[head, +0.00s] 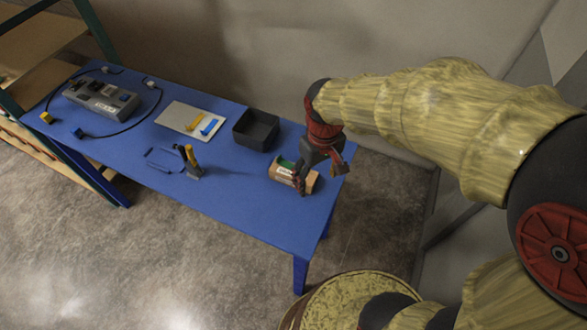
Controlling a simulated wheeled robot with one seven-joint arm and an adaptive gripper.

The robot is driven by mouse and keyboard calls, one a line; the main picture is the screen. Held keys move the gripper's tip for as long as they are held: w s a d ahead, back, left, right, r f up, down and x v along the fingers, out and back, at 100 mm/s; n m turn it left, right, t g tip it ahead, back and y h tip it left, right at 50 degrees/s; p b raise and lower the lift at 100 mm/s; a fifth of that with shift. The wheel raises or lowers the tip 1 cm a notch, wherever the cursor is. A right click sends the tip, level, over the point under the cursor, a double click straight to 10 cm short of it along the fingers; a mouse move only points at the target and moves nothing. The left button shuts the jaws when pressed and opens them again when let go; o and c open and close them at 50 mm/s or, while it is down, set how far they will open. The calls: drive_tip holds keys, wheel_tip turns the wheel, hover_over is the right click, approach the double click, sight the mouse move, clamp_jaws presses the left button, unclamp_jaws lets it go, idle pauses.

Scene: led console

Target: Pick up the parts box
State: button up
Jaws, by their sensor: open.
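A small brown box (280,174) with a white label and something green in its top sits near the right end of the blue table; I take it to be the parts box. My gripper (318,178) is open and points down at the right part of this box. One finger shows in front of the box and the other to its right. The fingers hide part of the box, and I cannot tell whether they touch it.
A black open bin (256,130) stands just behind and left of the box. A light board (191,120) with yellow and blue pieces, a yellow-and-black tool (189,160) and a grey console (101,97) with cables lie farther left. The table's (235,200) front middle is clear.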

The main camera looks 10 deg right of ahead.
sight(277, 172)
drive_tip(key=w+a+f+n, duration=0.1)
drive_tip(key=w+f, duration=0.1)
drive_tip(key=w+a+f+n+p, duration=0.1)
drive_tip(key=w+f, duration=0.1)
drive_tip(key=w+a+f+n+g+p, duration=0.1)
drive_tip(key=w+f+n, duration=0.1)
drive_tip(key=w, duration=0.1)
drive_tip(key=shift+a, duration=0.1)
drive_tip(key=w, duration=0.1)
drive_tip(key=w+n, duration=0.2)
drive_tip(key=w, duration=0.1)
drive_tip(key=shift+a+t, duration=0.3)
drive_tip(key=shift+a, duration=0.1)
drive_tip(key=shift+w+r+n, duration=0.1)
drive_tip(key=shift+r+n, duration=0.1)
drive_tip(key=shift+n, duration=0.4)
drive_tip(key=shift+f, duration=0.6)
drive_tip(key=f, duration=0.3)
drive_tip(key=f+b, duration=0.1)
drive_tip(key=f, duration=0.2)
drive_tip(key=shift+a+f, duration=0.2)
drive_tip(key=shift+f, duration=0.15)
drive_tip(key=c, duration=0.3)
drive_tip(key=c, duration=1.1)
drive_tip(key=shift+r, duration=0.1)
drive_tip(key=shift+c, duration=0.2)
